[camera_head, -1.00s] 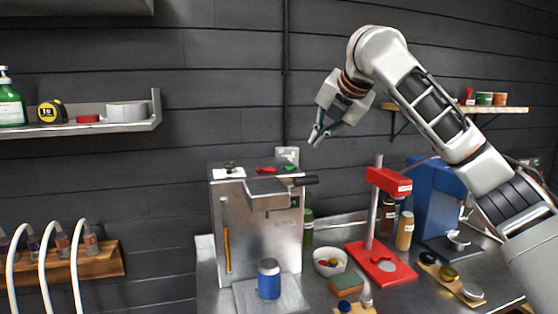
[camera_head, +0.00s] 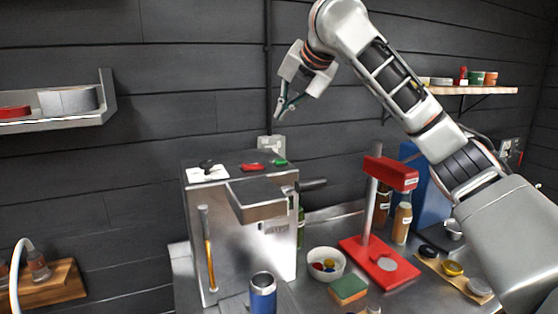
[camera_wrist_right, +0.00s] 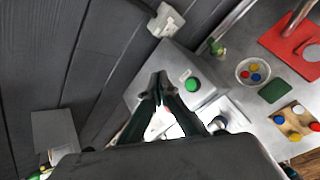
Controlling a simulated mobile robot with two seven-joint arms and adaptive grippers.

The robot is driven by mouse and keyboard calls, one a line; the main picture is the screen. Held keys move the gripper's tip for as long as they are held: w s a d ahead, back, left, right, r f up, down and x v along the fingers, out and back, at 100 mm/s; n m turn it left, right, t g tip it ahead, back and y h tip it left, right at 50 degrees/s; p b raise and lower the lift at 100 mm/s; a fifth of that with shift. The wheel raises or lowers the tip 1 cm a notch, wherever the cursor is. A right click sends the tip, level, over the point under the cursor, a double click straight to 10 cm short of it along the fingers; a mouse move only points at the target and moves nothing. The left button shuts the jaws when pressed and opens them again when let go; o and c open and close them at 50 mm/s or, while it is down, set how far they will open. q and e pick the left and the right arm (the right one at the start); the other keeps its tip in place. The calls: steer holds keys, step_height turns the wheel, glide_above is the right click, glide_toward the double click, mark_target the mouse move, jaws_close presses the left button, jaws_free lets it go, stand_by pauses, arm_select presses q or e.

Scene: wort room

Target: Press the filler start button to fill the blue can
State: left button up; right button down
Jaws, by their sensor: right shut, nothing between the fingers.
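The steel filler (camera_head: 240,258) stands on the bench in the head view. Its top carries a green button (camera_head: 280,162), a red button (camera_head: 251,167) and a black knob on a white plate (camera_head: 208,173). The blue can (camera_head: 262,297) stands upright at the filler's front, cut off by the lower picture edge. My right gripper (camera_head: 281,108) is shut and empty, above the filler's top and apart from it. In the right wrist view its closed fingertips (camera_wrist_right: 160,79) appear left of the green button (camera_wrist_right: 193,84); the fingers hide part of the top. My left gripper is not in view.
A black handle (camera_head: 312,184) sticks out right of the filler. A bowl (camera_head: 326,264), a green sponge (camera_head: 348,289) and a red stand (camera_head: 378,262) are to its right. A wall socket (camera_head: 271,147) is behind the filler. A shelf (camera_head: 60,118) hangs at left.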

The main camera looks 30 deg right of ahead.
mark_target(282, 161)
steer(key=shift+w+f+b, duration=0.1)
steer(key=shift+f+b, duration=0.2)
steer(key=shift+f, duration=4.15)
steer(key=shift+f, duration=0.15)
steer(key=shift+f+p, duration=0.25)
steer(key=shift+p, duration=0.1)
steer(key=shift+f, duration=0.4)
steer(key=shift+r, duration=0.8)
steer(key=shift+r, duration=0.1)
steer(key=shift+r, duration=2.4)
